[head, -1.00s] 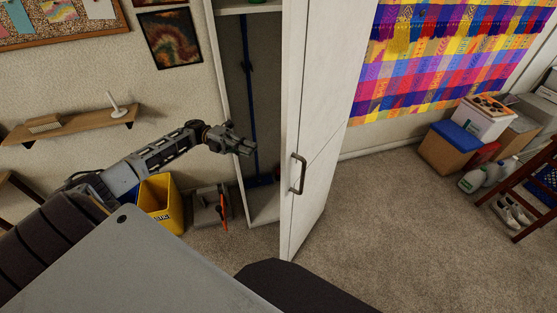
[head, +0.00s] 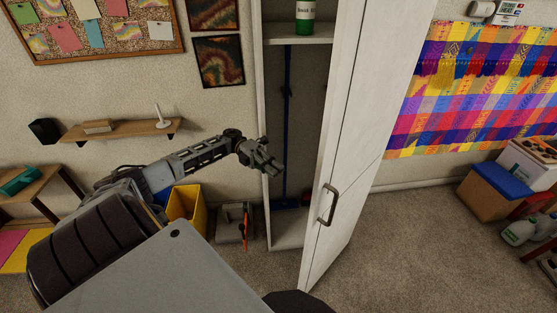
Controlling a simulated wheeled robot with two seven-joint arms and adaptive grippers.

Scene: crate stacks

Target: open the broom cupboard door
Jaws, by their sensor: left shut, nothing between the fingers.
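The broom cupboard (head: 262,120) stands against the wall, with its white door (head: 362,130) swung well open to the right. The door's grey bar handle (head: 328,204) faces me on the door's outer side. Inside the cupboard a blue broom (head: 287,130) stands upright, and a green and white bottle (head: 305,18) sits on the upper shelf. My left gripper (head: 270,164) is shut and empty, in front of the cupboard's left side and left of the door, apart from the handle. My right gripper is not in view.
A yellow bucket (head: 187,207) and a grey box with an orange tool (head: 236,222) stand on the floor left of the cupboard. A wall shelf (head: 120,130) is behind my left arm. Boxes (head: 495,190) and bottles stand at the right. Carpet right of the door is clear.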

